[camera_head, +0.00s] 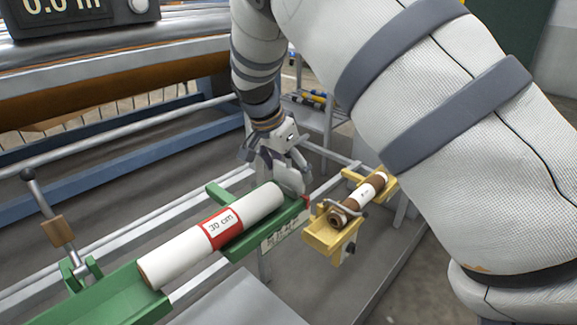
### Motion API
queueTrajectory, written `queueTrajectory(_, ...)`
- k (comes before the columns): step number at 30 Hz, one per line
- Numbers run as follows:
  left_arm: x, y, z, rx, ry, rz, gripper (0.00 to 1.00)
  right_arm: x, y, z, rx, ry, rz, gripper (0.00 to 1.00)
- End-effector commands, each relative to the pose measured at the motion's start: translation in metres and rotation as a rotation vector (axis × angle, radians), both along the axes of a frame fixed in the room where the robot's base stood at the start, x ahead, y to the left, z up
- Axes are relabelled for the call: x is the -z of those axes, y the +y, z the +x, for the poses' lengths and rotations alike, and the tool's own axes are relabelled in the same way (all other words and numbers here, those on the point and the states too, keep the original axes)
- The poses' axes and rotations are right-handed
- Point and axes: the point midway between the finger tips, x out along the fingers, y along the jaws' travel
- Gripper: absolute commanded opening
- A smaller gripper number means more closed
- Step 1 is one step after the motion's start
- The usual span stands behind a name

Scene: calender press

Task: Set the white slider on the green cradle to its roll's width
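The green cradle (130,296) runs diagonally across the lower middle. A white roll (182,251) with a red "30 cm" label (222,227) lies in it. A numbered scale strip (284,231) is on the cradle's right end, beside a red part (303,206). A pale block (290,181), perhaps the white slider, stands at the roll's far right end. My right gripper (281,163) points down directly over this block. The fingertips overlap it in the picture, and I cannot tell whether they grip it. My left gripper is not in view.
A yellow cradle (324,239) with a smaller brown roll (347,211) stands just right of the green one. A lever (48,215) rises at the left. A large roller machine (120,75) with a display (62,10) fills the upper left. A cart (318,118) stands behind.

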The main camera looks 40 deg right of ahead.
Motion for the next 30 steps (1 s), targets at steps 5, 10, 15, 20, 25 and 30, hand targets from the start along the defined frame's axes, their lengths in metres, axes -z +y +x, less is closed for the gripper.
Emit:
queueTrajectory(5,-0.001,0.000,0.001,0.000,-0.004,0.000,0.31,0.000,0.003,0.000,-0.001,0.001,0.000,0.46)
queueTrajectory(10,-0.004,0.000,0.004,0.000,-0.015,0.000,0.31,0.000,0.015,-0.002,-0.001,0.000,0.000,0.46)
queueTrajectory(15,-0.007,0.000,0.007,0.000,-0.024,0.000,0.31,0.000,0.026,-0.003,-0.001,0.000,0.001,0.46)
queueTrajectory(20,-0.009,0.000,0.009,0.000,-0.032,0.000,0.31,0.000,0.036,-0.004,0.000,0.002,0.001,0.46)
queueTrajectory(25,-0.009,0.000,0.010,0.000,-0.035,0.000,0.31,0.002,0.041,-0.004,0.001,0.004,0.003,0.46)
queueTrajectory(30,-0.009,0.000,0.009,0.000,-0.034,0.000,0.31,0.002,0.041,-0.004,0.001,0.005,0.003,0.46)
